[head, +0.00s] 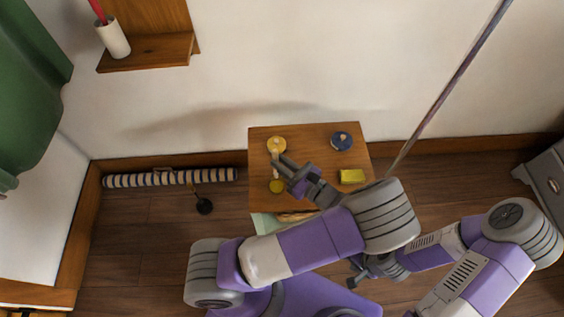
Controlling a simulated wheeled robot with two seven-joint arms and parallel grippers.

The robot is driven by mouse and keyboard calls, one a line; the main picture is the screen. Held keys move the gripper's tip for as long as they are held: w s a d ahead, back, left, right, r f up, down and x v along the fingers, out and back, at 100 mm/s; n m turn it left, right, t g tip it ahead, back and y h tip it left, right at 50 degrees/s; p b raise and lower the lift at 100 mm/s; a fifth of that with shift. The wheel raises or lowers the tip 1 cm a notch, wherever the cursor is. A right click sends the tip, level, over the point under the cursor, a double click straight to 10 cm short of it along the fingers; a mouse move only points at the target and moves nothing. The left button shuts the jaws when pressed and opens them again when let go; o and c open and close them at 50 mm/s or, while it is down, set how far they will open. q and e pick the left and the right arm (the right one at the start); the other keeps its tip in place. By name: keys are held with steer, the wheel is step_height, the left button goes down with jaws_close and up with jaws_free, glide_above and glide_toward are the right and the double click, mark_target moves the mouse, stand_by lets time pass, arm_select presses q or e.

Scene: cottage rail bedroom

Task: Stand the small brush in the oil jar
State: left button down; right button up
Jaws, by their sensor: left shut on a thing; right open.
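My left gripper (278,166) is over the left part of a small wooden table (312,194), its fingers shut on a thin pale thing (275,157) that looks like the small brush; the fingers hide much of it. A round yellow container (277,143) stands at the table's back left, just beyond the fingertips. A round blue container (342,140) stands at the back right. I cannot tell for certain which one is the oil jar, or whether the brush touches the yellow one. My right gripper (356,273) is open and empty, low in front of the table.
A small round yellow thing (277,186) and a yellow block (352,176) lie on the table. A striped roll (170,178) lies along the wall at left, with a dark round object (204,206) near it. A slanted pole (440,98) rises right of the table.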

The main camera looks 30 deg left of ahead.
arm_select(q)
steer(key=shift+f+b, duration=1.35)
steer(key=shift+f, duration=1.25)
steer(key=c, duration=1)
jaws_free()
steer(key=shift+d, duration=0.1)
steer(key=p+v, duration=0.1)
steer(key=v, duration=0.6)
steer(key=shift+d+p, duration=0.2)
steer(key=shift+p, duration=0.2)
steer(key=shift+s, duration=0.1)
